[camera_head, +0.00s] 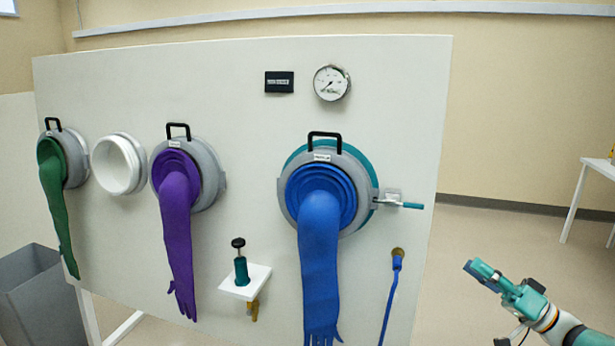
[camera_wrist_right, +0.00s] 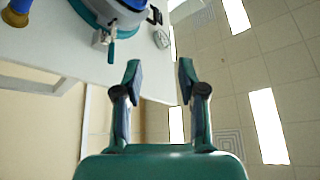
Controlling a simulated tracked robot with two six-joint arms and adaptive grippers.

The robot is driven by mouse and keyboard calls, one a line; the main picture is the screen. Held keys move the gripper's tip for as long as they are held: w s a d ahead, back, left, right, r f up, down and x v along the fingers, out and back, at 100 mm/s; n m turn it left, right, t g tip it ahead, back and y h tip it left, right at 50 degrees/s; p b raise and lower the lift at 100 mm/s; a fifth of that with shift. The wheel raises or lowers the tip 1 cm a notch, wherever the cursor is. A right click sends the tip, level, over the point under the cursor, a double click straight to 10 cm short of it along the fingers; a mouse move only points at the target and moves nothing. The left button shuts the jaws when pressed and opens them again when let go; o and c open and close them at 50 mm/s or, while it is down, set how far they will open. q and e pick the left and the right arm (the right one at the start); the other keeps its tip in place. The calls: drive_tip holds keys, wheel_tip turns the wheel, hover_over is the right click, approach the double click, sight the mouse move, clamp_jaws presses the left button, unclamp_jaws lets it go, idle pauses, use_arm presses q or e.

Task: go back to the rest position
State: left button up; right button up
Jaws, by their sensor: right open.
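My right gripper (camera_head: 484,272) is at the lower right in the head view, to the right of the white panel and apart from it. In the right wrist view the right gripper (camera_wrist_right: 158,80) shows two separated fingers with nothing between them. My left gripper is not in view. The white panel (camera_head: 240,100) carries a blue glove (camera_head: 319,260), a purple glove (camera_head: 177,240) and a green glove (camera_head: 56,210), each hanging from a round port. A white open port (camera_head: 118,165) sits between the green and purple gloves.
A latch with a teal handle (camera_head: 412,206) sticks out beside the blue glove's port. A small shelf (camera_head: 245,283) with a black-knobbed valve juts from the panel. A grey bin (camera_head: 40,300) stands lower left. A white table (camera_head: 600,168) is far right. Floor between panel and table is clear.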

drive_tip(key=w+a+f+m+t+h, duration=0.35)
drive_tip(key=a+f+m, duration=0.55)
drive_tip(key=a, duration=0.6)
drive_tip(key=a+f+m+h, duration=0.2)
drive_tip(key=a+f+h, duration=0.25)
drive_tip(key=f, duration=0.65)
drive_tip(key=s+a+f+n+g+h, duration=0.15)
drive_tip(key=s+f+g, duration=0.25)
drive_tip(key=s+f, duration=0.5)
drive_tip(key=s+a+f+m+g+h, duration=0.1)
drive_tip(key=s+a+f+g+h, duration=0.15)
drive_tip(key=s+f+g, duration=0.55)
drive_tip(key=s+f+n+g+h, duration=0.1)
drive_tip(key=s+f+n+g, duration=0.1)
drive_tip(key=s, duration=0.7)
drive_tip(key=s+d+f+n+g+h, duration=0.1)
drive_tip(key=s+f+n, duration=0.3)
drive_tip(key=s, duration=0.5)
wheel_tip(320, 180, down, 2)
drive_tip(key=shift+n+g, duration=0.35)
drive_tip(key=shift+g, duration=0.4)
